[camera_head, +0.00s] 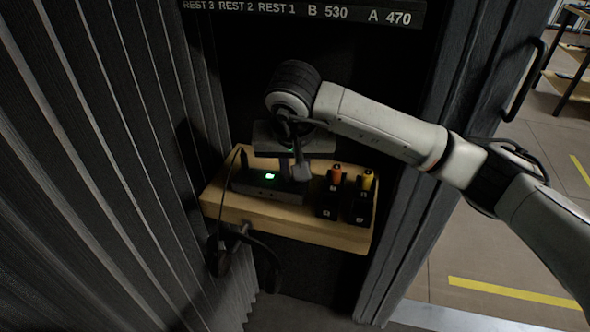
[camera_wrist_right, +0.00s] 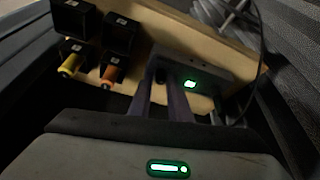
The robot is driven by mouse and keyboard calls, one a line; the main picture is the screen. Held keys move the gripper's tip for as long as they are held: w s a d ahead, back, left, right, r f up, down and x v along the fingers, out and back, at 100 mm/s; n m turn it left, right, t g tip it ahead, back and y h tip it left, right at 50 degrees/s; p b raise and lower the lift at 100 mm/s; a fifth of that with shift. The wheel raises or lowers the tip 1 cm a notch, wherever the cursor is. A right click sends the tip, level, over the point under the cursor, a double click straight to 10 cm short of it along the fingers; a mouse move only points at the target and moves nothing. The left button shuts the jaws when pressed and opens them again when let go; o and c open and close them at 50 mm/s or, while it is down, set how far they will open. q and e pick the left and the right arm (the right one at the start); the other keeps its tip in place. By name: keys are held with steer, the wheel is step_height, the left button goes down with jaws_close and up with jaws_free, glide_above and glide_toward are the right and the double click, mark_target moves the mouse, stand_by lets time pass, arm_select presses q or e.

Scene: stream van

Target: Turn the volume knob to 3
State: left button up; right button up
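A dark control box (camera_head: 265,190) with a small lit green display stands on a wooden shelf. It also shows in the right wrist view (camera_wrist_right: 212,70). My right gripper (camera_head: 291,178) reaches down over the box, right of the green display in the head view. In the right wrist view its two fingers (camera_wrist_right: 161,88) stand a little apart, with their tips at the box face. A small dark round shape, perhaps the volume knob (camera_wrist_right: 160,75), shows between the tips. Its marks are unreadable, and I cannot tell whether the fingers grip it. My left gripper is not in view.
On the shelf (camera_head: 240,208), right of the box, stand several black blocks with orange (camera_head: 336,174) and yellow (camera_head: 367,180) parts. A headset (camera_head: 222,254) hangs at the shelf's front left. A ribbed dark wall (camera_head: 110,160) closes the left side.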

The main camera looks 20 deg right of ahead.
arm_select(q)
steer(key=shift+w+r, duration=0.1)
arm_select(e)
jaws_close()
